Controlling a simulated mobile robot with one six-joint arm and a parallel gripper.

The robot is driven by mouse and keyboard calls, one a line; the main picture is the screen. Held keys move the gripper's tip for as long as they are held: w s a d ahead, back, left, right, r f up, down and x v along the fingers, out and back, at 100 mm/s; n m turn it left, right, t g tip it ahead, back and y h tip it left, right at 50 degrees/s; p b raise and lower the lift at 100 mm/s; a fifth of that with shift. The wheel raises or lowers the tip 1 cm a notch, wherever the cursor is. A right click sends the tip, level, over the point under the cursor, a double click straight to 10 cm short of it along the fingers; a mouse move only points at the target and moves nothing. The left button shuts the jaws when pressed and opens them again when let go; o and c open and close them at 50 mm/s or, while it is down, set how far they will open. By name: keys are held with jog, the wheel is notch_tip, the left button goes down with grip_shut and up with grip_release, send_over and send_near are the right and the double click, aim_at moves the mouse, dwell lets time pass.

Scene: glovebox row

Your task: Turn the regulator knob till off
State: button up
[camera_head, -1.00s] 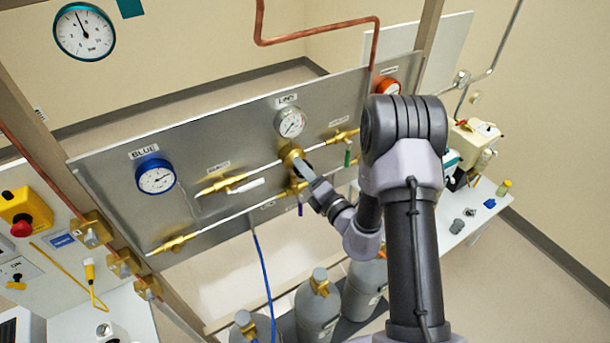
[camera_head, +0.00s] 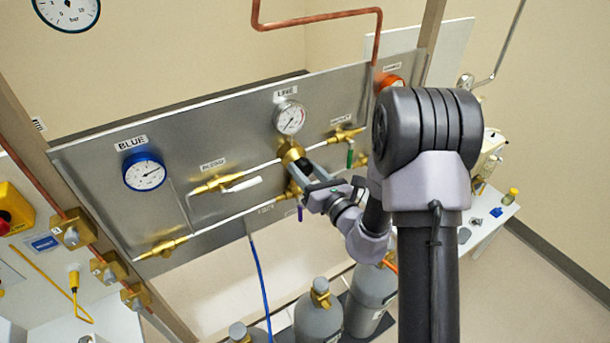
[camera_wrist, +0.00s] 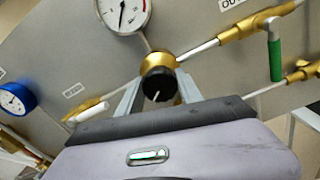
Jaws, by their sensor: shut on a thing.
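The regulator's black knob (camera_wrist: 159,84), with a white mark on its face, sits on the front of a brass regulator body (camera_wrist: 158,64) in the wrist view. My gripper (camera_wrist: 158,92) is shut on the knob, with one grey finger at each side.
A white-handled valve (camera_head: 243,184) is to the left of the regulator, and a green-handled valve (camera_head: 350,154) to the right. A blue-rimmed gauge (camera_head: 145,172) is on the panel's left. Grey gas cylinders (camera_head: 318,317) stand below. My arm covers the panel's right side.

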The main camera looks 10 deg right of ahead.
jog(key=shift+n+b, duration=0.5)
jog(key=shift+n, duration=0.3)
jog(key=o, duration=1.4)
jog(key=shift+c, duration=0.2)
